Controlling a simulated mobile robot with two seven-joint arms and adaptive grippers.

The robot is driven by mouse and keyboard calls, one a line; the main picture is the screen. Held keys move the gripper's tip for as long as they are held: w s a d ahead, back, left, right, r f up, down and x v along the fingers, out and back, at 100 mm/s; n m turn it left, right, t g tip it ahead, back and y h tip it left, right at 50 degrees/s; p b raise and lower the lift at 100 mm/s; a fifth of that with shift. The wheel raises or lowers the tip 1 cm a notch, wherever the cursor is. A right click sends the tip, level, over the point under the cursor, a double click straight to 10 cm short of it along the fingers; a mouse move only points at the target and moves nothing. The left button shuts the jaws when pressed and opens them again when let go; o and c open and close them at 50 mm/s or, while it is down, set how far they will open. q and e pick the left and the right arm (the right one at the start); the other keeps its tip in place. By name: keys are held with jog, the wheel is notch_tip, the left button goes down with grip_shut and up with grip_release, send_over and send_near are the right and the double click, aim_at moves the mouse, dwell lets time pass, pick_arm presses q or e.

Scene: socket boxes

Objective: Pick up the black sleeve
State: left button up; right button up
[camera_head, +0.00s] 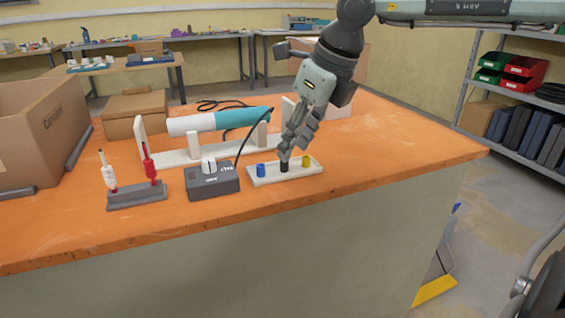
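The black sleeve (284,167) stands upright in the middle of a small white tray (273,179), between a blue sleeve (261,170) and a yellow sleeve (306,161). My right gripper (286,153) points down at the black sleeve from above, with its fingertips at or just above the sleeve's top. The fingers overlap in this view, so I cannot tell whether they touch the sleeve or how far apart they are. My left gripper is out of view.
Left of the tray is a grey box (213,182) with a cable. A dark stand (137,195) holds a white and a red probe. Behind, a white and teal cylinder (218,121) lies on a white holder. A cardboard box (40,130) stands left. The orange table's right side is clear.

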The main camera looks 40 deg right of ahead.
aim_at(282, 167)
jog(key=x, duration=0.4)
jog(key=shift+w, duration=0.45)
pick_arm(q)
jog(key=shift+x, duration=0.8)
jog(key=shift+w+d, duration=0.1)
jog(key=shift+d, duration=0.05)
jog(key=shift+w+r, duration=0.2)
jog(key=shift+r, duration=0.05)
pick_arm(e)
jog(key=c, duration=0.8)
